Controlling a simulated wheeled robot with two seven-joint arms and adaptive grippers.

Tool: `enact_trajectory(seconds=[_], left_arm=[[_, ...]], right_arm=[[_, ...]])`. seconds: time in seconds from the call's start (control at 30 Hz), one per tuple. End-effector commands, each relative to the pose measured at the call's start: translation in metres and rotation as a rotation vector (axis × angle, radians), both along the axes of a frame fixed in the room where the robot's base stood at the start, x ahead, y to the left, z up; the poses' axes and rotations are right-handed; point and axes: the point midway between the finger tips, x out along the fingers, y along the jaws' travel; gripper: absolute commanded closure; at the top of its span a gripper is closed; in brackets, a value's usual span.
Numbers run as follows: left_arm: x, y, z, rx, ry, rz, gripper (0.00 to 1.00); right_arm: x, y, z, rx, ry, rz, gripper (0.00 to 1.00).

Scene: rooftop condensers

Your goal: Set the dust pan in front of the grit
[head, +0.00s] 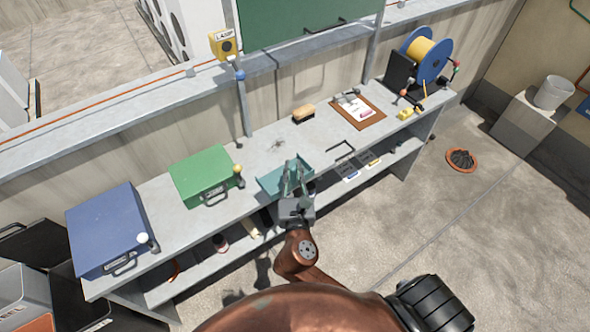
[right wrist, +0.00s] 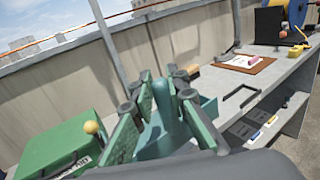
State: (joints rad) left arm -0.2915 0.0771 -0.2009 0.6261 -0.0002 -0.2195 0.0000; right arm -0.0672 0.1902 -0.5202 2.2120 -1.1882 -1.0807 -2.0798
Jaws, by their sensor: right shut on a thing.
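The teal dust pan (head: 269,184) is at the front edge of the grey bench, right of the green case. My right gripper (head: 292,176) is shut on its handle, which shows between the fingers in the right wrist view (right wrist: 166,112). The pan's open side faces the back of the bench. I cannot tell whether the pan touches the bench top. The grit (head: 278,145) is a small dark scatter on the bench, behind the pan and apart from it. My left gripper is not in view.
A green case (head: 203,172) and a blue case (head: 105,228) stand to the left. A brush (head: 304,113) and a clipboard (head: 358,112) lie to the right of the grit. A black bent handle (head: 345,150) is near the front edge. Bare bench surrounds the grit.

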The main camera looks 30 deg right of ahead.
Motion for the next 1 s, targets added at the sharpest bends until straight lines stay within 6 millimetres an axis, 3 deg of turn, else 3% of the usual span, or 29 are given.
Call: enact_trajectory(seconds=[0.23, 0.57, 0.6, 0.8, 1.0], left_arm=[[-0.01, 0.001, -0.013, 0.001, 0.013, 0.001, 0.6], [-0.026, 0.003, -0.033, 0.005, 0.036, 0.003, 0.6], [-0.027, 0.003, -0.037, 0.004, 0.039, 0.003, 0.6], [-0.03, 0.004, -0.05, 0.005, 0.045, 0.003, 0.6], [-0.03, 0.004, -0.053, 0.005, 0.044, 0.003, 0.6]], right_arm=[[0.024, -0.016, -0.007, -0.006, 0.0, -0.066, 1.0], [0.075, -0.073, -0.041, -0.007, 0.0, -0.066, 1.0], [0.079, -0.078, -0.052, -0.007, 0.003, -0.067, 1.0], [0.095, -0.096, -0.082, -0.005, 0.001, -0.065, 1.0], [0.102, -0.102, -0.09, -0.003, -0.002, -0.063, 1.0]])
